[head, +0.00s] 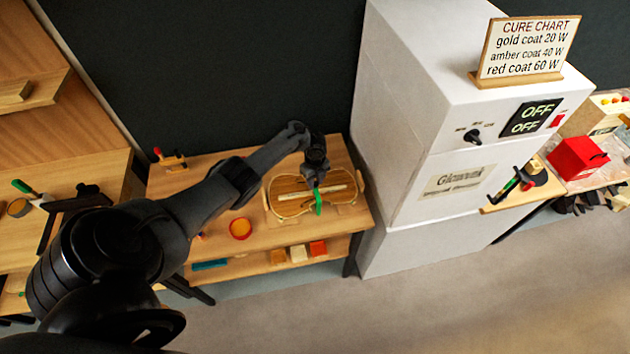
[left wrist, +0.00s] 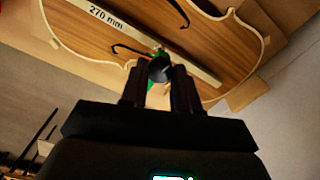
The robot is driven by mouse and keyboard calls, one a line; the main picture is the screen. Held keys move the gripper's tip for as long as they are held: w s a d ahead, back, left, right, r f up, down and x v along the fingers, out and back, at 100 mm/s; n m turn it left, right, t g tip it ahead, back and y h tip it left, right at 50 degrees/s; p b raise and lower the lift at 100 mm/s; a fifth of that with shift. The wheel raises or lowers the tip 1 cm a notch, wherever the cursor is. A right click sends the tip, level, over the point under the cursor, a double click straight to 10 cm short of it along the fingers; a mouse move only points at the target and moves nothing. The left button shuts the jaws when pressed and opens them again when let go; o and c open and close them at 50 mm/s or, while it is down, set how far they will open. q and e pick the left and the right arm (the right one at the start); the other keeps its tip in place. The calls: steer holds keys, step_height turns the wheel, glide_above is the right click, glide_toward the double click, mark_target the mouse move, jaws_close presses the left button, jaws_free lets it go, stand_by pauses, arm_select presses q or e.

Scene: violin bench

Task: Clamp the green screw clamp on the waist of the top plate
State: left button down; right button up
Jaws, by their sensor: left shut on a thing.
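The violin top plate (head: 285,208) lies on the bench, with a pale strip across it. In the left wrist view the plate (left wrist: 215,45) shows its f-holes, and the strip (left wrist: 105,18) reads "270 mm". My left gripper (head: 316,178) is over the plate. It is shut on the green screw clamp (head: 319,203), which hangs at the near edge around the plate's waist. In the left wrist view my left gripper (left wrist: 160,78) holds a dark round end, with a little green of the clamp (left wrist: 153,86) beside it. Whether the jaws touch the plate is hidden. My right gripper is not identifiable.
An orange-red pot (head: 240,229) stands on the bench (head: 215,245) left of the plate. Several small blocks (head: 298,253) lie on the shelf below. A tall white cabinet (head: 405,170) stands close on the right. A small wooden stand (head: 172,162) is behind.

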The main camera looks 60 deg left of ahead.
arm_select(q)
steer(key=c, duration=0.8)
jaws_free()
steer(key=shift+r+p, duration=0.3)
steer(key=shift+r, duration=0.35)
step_height(320, 180, up, 10)
steer(key=p, duration=0.2)
steer(key=shift+f+p, duration=0.25)
steer(key=shift+p, duration=0.15)
steer(key=shift+s, duration=0.1)
